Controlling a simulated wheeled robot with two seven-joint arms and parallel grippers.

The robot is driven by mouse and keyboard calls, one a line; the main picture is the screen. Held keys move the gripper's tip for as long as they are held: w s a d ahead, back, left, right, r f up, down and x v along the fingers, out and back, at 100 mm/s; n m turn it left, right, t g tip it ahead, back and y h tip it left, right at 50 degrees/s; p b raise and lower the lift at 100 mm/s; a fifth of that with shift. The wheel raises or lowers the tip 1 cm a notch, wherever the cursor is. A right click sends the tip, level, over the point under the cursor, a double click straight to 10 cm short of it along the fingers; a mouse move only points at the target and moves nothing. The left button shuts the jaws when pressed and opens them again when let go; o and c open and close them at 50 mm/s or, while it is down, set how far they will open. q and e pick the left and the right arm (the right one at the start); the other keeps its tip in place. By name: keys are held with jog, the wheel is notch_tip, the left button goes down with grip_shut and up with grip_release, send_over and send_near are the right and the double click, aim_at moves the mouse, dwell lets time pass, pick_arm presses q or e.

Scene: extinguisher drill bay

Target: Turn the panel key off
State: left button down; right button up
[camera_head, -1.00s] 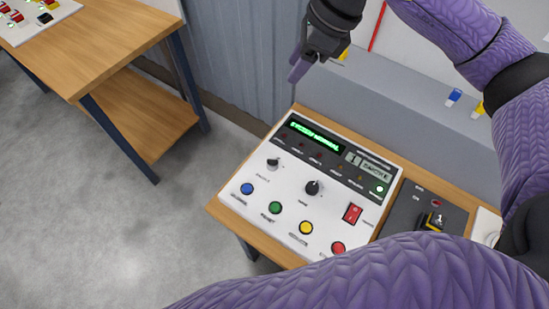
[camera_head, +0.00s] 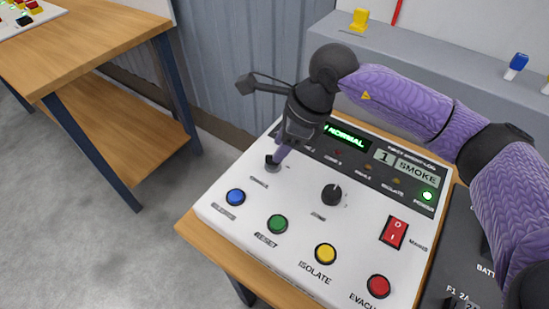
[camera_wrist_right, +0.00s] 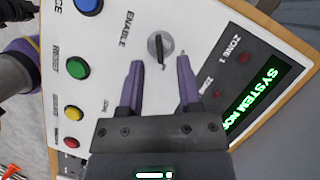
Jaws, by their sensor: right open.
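The panel key (camera_head: 271,161) is a small dark key in a round silver switch on the white panel (camera_head: 300,195), at its upper left. My left gripper is not seen.
The panel also has a black knob (camera_head: 331,194), a green-lit display (camera_head: 345,136), a red mains switch (camera_head: 394,232), and blue, green, yellow and red buttons. A dark battery box (camera_head: 462,245) stands right of it. Another wooden table (camera_head: 90,45) is at the left.

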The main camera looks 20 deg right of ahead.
jog(key=x, duration=0.3)
jog(key=shift+f, duration=0.15)
grip_shut()
